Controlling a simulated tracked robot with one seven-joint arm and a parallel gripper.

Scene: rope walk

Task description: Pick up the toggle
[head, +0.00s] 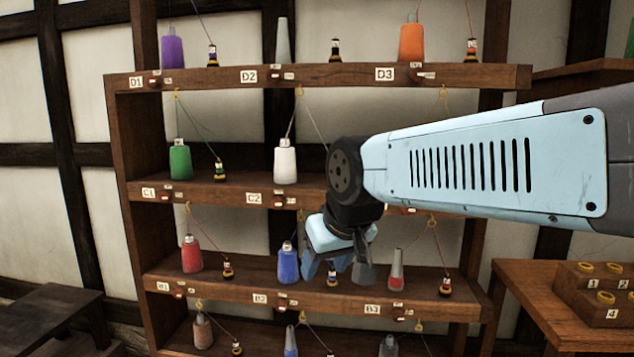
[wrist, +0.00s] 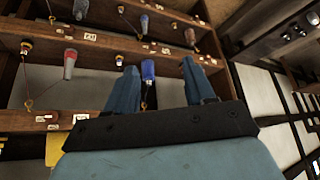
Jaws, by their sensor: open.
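Small black-and-yellow banded pieces sit at thread ends on the shelves; one is beside the blue spool (head: 288,264), partly behind my gripper. It also shows in the wrist view (wrist: 119,60). Small red pieces with white tags (head: 281,302) lie along the shelf edges. I cannot tell which of these is the toggle. My gripper (head: 338,268) is open, in front of the shelf with the B labels. In the wrist view, the blue spool (wrist: 148,72) appears between my fingers, beyond them. I see nothing held.
The wooden rack (head: 130,200) holds several spools, including a green one (head: 180,160), a white one (head: 285,161) and a red-and-grey one (head: 397,270). Threads run from hooks under the shelves. A side table (head: 530,300) with a numbered block (head: 585,305) stands right.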

